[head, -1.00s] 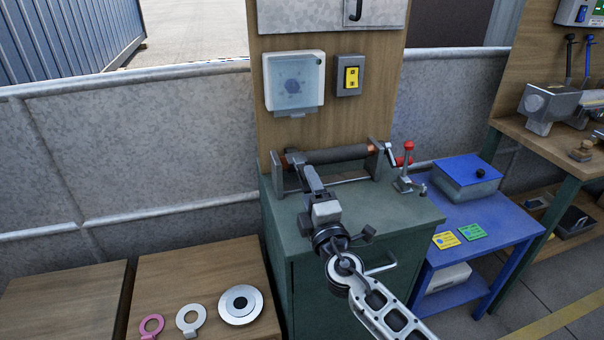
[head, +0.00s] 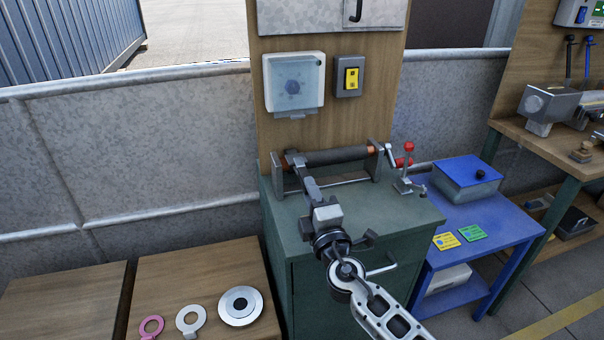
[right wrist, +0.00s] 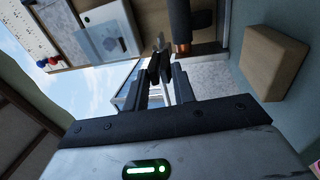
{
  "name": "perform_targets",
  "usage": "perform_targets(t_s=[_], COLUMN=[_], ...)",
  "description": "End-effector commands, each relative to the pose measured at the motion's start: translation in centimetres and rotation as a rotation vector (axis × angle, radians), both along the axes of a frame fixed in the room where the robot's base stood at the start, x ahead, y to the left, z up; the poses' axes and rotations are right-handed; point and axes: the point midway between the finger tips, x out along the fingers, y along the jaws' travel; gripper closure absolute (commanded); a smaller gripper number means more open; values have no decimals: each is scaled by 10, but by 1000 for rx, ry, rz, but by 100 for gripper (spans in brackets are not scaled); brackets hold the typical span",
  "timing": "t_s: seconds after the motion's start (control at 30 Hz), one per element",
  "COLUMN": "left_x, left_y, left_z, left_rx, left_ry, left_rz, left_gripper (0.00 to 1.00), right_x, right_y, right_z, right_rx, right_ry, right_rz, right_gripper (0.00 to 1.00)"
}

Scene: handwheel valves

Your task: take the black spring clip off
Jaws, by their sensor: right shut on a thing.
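My right gripper (head: 293,158) is at the left end of the dark roller (head: 338,155) on the green cabinet. It also shows in the right wrist view (right wrist: 160,76), where its jaws are closed on a small dark piece, the black spring clip (right wrist: 161,58). In the head view the clip cannot be told from the dark fingertips. The roller's copper-coloured end (right wrist: 183,47) shows beside the fingertips in the wrist view. Whether the clip still touches the shaft cannot be told. My left gripper is not in view.
Metal end brackets (head: 374,160) hold the roller, with a red-knobbed lever clamp (head: 408,170) to its right. A wooden table (head: 185,270) at lower left bears a pink ring (head: 151,326), a grey ring (head: 190,319) and a round disc (head: 240,305). A blue table (head: 485,215) stands right.

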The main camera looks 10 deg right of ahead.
Motion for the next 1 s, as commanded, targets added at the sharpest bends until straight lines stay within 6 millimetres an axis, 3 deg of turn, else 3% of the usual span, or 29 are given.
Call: perform_targets(t_s=[1.0], left_x=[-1], left_y=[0], left_z=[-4], left_rx=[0], left_ry=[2], left_rz=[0], left_gripper=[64], right_x=[-29], right_y=[-1], right_z=[-6], right_rx=[0], right_ry=[1], right_rz=[0], right_gripper=[83])
